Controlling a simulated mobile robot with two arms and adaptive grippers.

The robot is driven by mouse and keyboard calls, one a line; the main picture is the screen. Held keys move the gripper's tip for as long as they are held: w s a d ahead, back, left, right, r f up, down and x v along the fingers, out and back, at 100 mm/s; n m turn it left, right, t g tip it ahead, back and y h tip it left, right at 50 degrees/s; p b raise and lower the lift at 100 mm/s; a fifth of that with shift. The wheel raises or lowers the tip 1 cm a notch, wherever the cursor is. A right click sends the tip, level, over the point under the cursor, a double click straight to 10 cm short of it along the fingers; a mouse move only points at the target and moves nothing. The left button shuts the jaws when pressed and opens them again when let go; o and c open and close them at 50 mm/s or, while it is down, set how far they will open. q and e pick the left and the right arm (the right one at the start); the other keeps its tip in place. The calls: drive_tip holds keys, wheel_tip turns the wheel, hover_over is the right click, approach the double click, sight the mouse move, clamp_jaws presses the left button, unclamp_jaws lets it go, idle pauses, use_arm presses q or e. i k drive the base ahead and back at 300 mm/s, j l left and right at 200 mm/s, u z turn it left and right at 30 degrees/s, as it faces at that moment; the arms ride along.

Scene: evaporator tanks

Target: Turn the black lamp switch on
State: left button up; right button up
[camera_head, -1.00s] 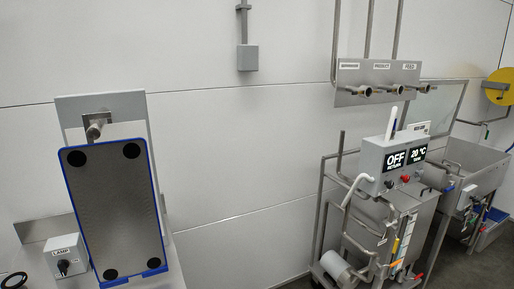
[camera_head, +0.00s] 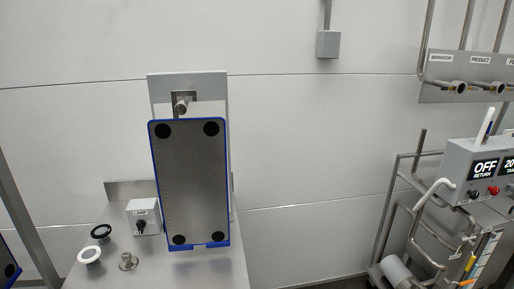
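The black lamp switch (camera_head: 141,226) is a small rotary knob on the front of a grey box (camera_head: 143,208) with a label above the knob. The box stands on a steel table (camera_head: 205,273) left of centre, just left of a dark panel in a blue frame (camera_head: 190,185). The knob is too small to tell its setting for certain. Neither of my grippers shows in the head view.
A black ring (camera_head: 101,232), a white ring (camera_head: 89,255) and a small metal fitting (camera_head: 128,262) lie on the table near the box. At right stands a steel rig with a control box (camera_head: 478,170) reading OFF. Bare wall lies between.

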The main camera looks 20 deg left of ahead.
sight(140, 224)
drive_tip(key=u, duration=1.4)
